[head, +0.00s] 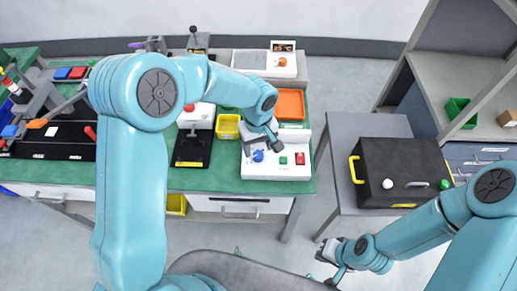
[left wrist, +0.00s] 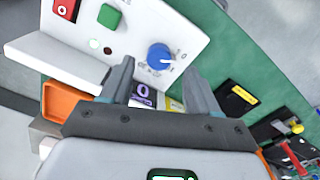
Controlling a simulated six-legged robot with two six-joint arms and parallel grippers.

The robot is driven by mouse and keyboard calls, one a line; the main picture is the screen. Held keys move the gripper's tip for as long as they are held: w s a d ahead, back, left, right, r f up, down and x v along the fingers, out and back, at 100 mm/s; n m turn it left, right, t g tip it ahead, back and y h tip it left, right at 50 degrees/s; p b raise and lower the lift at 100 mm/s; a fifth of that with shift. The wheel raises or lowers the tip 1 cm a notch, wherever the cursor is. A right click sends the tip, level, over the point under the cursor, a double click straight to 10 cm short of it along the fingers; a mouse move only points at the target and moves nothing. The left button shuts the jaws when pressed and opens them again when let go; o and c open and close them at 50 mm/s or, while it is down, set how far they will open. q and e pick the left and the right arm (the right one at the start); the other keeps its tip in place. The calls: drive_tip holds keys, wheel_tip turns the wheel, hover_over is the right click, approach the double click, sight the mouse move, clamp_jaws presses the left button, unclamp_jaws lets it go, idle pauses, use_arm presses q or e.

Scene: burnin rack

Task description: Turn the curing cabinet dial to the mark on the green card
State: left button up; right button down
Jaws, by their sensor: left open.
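The blue dial (head: 258,156) sits on the sloped front of a white panel box (head: 262,172), left of a green button (head: 283,160) and a red switch (head: 300,158). In the left wrist view the dial (left wrist: 160,57) has small printed marks around it, too small to read. My left gripper (head: 272,136) is open above the box; its fingers (left wrist: 158,84) point toward the dial, apart from it. Cards with a purple ring sign (left wrist: 143,93) lie partly hidden between the fingers. I cannot make out the green card. My right gripper (head: 330,252) is away at the lower right.
An orange tray (head: 291,103) stands behind the box, a yellow bin (head: 228,127) and a black-based device (head: 192,150) to its left. Floor separates the tables.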

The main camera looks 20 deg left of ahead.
sight(258, 154)
use_arm(q)
drive_tip(key=f, duration=0.4)
drive_tip(key=shift+w+a, duration=0.1)
drive_tip(key=shift+w, duration=0.1)
drive_tip(key=shift+s+r, duration=0.15)
drive_tip(key=shift+s, duration=0.1)
drive_tip(key=shift+w, duration=0.2)
drive_tip(key=c, duration=1)
drive_tip(key=shift+c, duration=0.2)
